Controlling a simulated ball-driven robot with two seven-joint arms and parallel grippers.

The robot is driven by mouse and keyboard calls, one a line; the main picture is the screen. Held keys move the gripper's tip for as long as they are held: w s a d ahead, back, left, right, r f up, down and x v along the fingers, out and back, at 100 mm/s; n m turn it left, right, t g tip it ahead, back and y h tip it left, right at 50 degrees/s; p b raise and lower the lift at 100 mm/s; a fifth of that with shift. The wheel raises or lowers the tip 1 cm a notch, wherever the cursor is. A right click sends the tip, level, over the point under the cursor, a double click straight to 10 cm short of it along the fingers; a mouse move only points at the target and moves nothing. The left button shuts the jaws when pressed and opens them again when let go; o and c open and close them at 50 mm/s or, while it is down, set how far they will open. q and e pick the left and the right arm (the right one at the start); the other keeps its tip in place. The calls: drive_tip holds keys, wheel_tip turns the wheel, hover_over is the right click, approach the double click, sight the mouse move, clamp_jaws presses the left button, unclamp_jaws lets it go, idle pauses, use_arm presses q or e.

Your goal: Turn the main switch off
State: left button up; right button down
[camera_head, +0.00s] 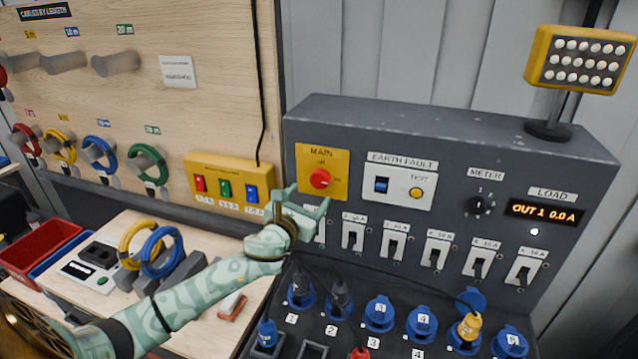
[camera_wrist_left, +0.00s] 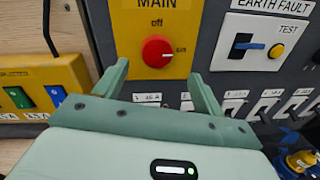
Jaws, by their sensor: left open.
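The main switch is a round red knob (camera_head: 320,179) on a yellow plate (camera_head: 308,160) marked MAIN, at the left end of the grey panel. In the left wrist view the red knob (camera_wrist_left: 157,51) has "off" above it and "on" to its right; a light mark on it points right, towards "on". My left gripper (camera_head: 308,199) is open and empty, just below the yellow plate in the head view. In the left wrist view its fingers (camera_wrist_left: 159,72) stand wide apart, one on each side below the knob, apparently not touching it. My right gripper is not in view.
The earth fault plate (camera_head: 405,180) with a blue switch and yellow test button sits right of the main plate. A row of breakers (camera_head: 396,244) runs below, above several blue sockets (camera_head: 379,313). A yellow box (camera_head: 230,177) with coloured switches is at the left.

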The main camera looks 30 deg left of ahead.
sight(319, 182)
use_arm(q)
drive_tip(key=w, duration=0.1)
drive_tip(key=w+a, duration=0.1)
drive_tip(key=w, duration=0.3)
drive_tip(key=shift+a, duration=0.3)
drive_tip(key=shift+w, duration=0.95)
drive_tip(key=shift+s, duration=0.1)
drive_tip(key=shift+c, duration=1)
drive_tip(key=c, duration=0.8)
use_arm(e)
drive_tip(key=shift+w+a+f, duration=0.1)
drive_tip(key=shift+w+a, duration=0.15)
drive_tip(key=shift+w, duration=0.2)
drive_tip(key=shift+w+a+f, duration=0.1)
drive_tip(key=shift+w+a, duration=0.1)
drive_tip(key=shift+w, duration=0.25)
